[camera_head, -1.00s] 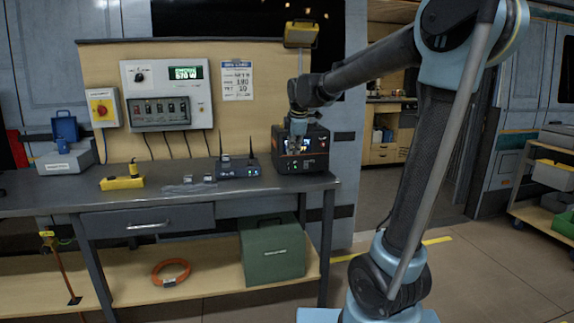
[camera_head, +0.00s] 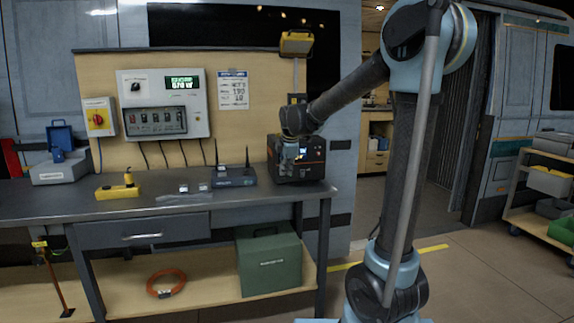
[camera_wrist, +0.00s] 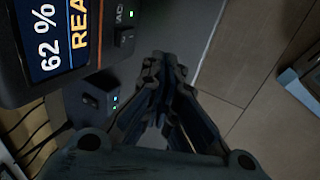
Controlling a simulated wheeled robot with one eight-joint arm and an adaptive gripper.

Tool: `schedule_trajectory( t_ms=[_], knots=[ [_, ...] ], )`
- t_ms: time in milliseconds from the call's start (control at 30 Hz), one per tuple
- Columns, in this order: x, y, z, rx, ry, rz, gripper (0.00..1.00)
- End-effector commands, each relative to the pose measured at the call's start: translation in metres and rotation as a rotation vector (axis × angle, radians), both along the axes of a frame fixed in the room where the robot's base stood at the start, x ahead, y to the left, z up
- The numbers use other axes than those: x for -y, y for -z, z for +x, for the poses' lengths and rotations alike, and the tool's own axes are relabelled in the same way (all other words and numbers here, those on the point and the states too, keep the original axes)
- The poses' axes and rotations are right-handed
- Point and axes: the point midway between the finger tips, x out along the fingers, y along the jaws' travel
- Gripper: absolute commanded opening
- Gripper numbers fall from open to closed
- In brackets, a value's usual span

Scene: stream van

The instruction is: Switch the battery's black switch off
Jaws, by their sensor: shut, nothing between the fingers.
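The battery (camera_head: 313,165) is a dark box with a small lit screen at the right end of the workbench. In the wrist view its front (camera_wrist: 55,85) fills the upper left, turned sideways, with a display reading "62 %" and "REA". A small black switch (camera_wrist: 125,38) is beside the display, near an "AC" label; I cannot tell its position. My gripper (camera_wrist: 160,85) is shut and empty, its tips in front of and apart from the battery, below the switch in the wrist picture. In the head view my gripper (camera_head: 289,160) partly hides the battery's front.
A black router (camera_head: 234,177) with antennas stands left of the battery; a dark box with a rocker and lit LEDs (camera_wrist: 88,103) is close to my fingers in the wrist view. A wall panel (camera_head: 163,103) hangs behind.

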Motion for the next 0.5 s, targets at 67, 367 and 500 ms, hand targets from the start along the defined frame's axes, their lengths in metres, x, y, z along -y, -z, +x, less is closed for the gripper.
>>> schedule_trajectory(
  t_ms=[67,367,500],
  knots=[
    [-0.002,0.012,0.006,0.0,0.0,0.0,0.0],
    [-0.01,0.028,0.034,0.0,0.0,0.0,0.0],
    [-0.013,0.026,0.045,0.0,0.0,0.0,0.0]
  ],
)
